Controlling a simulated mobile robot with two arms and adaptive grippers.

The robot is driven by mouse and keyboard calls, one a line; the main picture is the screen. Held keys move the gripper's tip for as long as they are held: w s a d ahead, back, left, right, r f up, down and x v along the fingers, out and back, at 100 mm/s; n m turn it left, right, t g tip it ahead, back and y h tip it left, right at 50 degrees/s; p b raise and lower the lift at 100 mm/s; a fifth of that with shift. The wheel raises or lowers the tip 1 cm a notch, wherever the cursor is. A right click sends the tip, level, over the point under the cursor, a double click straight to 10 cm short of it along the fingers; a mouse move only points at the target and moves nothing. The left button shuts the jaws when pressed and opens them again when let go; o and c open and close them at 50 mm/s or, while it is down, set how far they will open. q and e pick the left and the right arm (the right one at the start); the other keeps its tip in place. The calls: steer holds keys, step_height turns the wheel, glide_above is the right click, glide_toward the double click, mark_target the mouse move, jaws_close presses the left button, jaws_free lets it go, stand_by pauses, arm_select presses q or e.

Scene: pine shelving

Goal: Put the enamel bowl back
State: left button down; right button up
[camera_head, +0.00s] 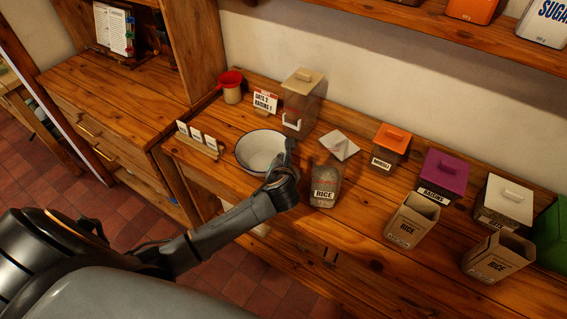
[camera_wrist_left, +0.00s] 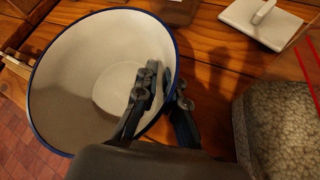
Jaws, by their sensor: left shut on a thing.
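The enamel bowl (camera_head: 258,149) is white with a dark blue rim. In the left wrist view the gripper (camera_wrist_left: 168,92) is shut on the rim, one finger inside the bowl (camera_wrist_left: 75,85) and one outside. The bowl looks slightly tilted there; whether it touches the counter I cannot tell. My right gripper is not in view.
A clear rice container (camera_head: 325,184) stands close right of the gripper. A loose white lid (camera_head: 339,146) lies behind it. A tall lidded canister (camera_head: 301,100), a red-topped cup (camera_head: 231,88) and a card holder (camera_head: 198,142) surround the bowl. Lidded boxes and open rice boxes (camera_head: 411,221) fill the right.

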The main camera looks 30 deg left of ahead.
arm_select(q)
steer(key=shift+f, duration=0.8)
steer(key=c, duration=1.4)
jaws_free()
steer(key=shift+f, duration=0.1)
steer(key=v, duration=1.2)
steer(key=shift+b, duration=0.3)
